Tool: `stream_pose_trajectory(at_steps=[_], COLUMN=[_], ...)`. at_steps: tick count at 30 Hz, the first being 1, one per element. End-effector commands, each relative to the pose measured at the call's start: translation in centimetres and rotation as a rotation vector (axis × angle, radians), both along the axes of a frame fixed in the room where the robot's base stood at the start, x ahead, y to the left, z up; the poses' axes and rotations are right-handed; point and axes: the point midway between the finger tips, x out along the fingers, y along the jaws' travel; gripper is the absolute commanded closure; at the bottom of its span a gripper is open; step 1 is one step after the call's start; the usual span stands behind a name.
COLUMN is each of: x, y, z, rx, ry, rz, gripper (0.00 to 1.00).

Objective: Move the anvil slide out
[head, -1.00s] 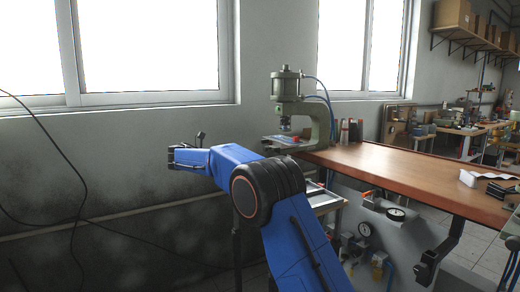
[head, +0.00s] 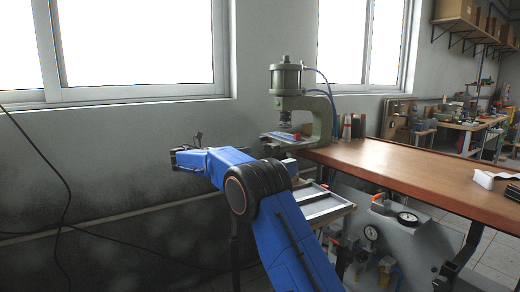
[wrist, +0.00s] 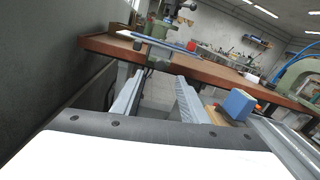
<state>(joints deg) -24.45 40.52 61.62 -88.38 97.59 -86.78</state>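A green-grey pneumatic press (head: 287,80) with a C-shaped frame stands at the left end of the wooden bench. A flat blue piece with a red part (head: 285,136), which may be the anvil slide, lies under the ram and juts left. My gripper (head: 176,157) is left of the press, near the wall and apart from it. In the wrist view, my gripper (wrist: 160,76) has its two fingers spread with nothing between them. Beyond them are a green machine base (wrist: 158,52) and a thin blue strip (wrist: 165,43); whether this is the slide is unclear.
The wooden bench (head: 400,168) extends right, mostly clear. Below it are a metal tray (head: 322,203) and pressure gauges (head: 408,218). A black cable (head: 66,200) hangs at the left. In the wrist view, another green curved frame (wrist: 290,70) and a blue block (wrist: 238,104) are at the right.

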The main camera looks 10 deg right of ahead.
Motion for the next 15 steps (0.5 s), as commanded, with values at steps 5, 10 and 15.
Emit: stream_pose_trajectory(at_steps=[5,10,15], x=[0.9,1.8,2.4], y=[-3.2,-5.9,-8.0], z=[-0.1,-0.1,-0.1], rx=[0.000,0.001,0.001], ry=[0.001,0.000,0.000], rz=[-0.002,-0.001,-0.001], gripper=[0.60,0.60,0.60])
